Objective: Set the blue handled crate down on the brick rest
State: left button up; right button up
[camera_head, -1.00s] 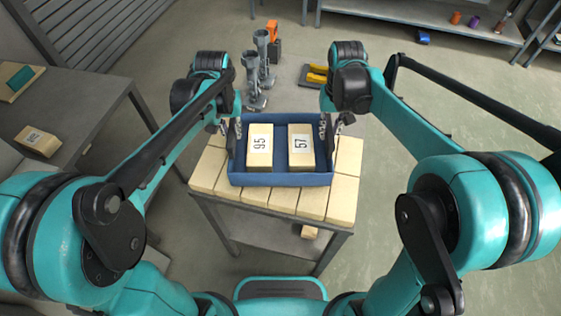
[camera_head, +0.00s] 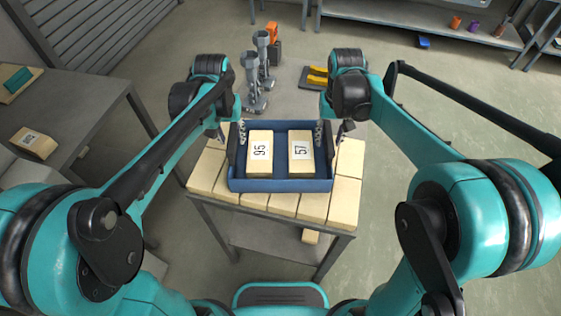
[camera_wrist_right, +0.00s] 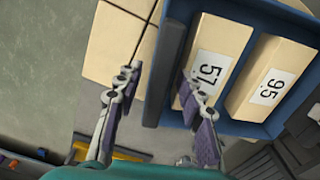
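The blue crate (camera_head: 280,186) sits level on the tan brick rest (camera_head: 343,203), with bricks showing around its left, right and front sides. It holds two tan blocks, one labelled 95 (camera_head: 260,152) and one labelled 57 (camera_head: 301,153). My left gripper (camera_head: 230,136) is at the left dark handle, fingers spread on either side of it. My right gripper (camera_head: 333,134) is at the right handle. In the right wrist view its fingers (camera_wrist_right: 158,80) stand apart with the dark handle (camera_wrist_right: 166,70) between them, and a gap shows beside the outer finger. The crate's underside is hidden.
The bricks top a grey metal table (camera_head: 275,222). A side table (camera_head: 75,105) is at the left, with a tan block (camera_head: 33,142). A shelf (camera_head: 440,25) runs along the back.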

jog(key=shift+r, duration=0.15)
pick_arm(q)
notch_tip(320, 180, up, 11)
jog(key=s, duration=0.1)
jog(key=shift+s, duration=0.2)
pick_arm(e)
notch_tip(320, 180, up, 12)
jog(key=shift+s+f, duration=0.1)
jog(key=shift+f, duration=0.1)
dwell(0.3)
